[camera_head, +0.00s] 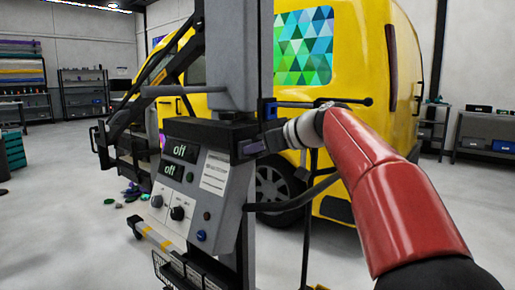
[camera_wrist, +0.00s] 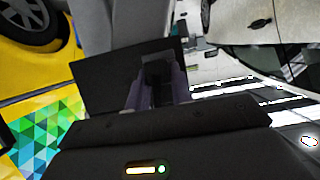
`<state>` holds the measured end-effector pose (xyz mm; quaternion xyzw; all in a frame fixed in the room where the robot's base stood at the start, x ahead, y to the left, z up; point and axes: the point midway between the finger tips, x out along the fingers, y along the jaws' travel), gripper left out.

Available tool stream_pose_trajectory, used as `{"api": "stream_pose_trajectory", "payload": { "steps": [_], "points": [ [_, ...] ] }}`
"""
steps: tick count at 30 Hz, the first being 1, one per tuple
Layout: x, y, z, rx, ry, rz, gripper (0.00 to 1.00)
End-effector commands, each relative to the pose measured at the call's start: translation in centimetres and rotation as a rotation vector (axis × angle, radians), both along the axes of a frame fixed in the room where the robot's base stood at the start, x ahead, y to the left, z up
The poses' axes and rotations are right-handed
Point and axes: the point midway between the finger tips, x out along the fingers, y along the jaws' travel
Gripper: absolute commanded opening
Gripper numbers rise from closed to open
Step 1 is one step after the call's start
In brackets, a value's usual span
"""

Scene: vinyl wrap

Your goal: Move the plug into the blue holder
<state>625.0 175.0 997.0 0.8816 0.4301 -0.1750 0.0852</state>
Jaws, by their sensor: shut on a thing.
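My gripper (camera_head: 263,143) is at the right side of the grey control machine, near its column. In the wrist view, my gripper's purple-grey fingers (camera_wrist: 155,92) are shut on a black plug (camera_wrist: 156,72). The plug's far end is hard to make out against the dark panel behind it. In the head view the plug is too dark and small to separate from the gripper and machine. A small blue part, which looks like the blue holder (camera_head: 270,108), is on the column just above my gripper, apart from it.
The control machine (camera_head: 192,180) has knobs and two displays reading "off". A black horizontal bar (camera_head: 325,103) sticks out right of the column, above my gripper. A yellow van (camera_head: 345,60) stands behind.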

Motion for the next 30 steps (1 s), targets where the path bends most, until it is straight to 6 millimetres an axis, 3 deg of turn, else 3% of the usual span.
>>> {"api": "stream_pose_trajectory", "payload": {
  "steps": [30],
  "points": [
    [-1.1,-1.5,-0.1,0.000,0.000,-0.001,0.00]
  ]
}}
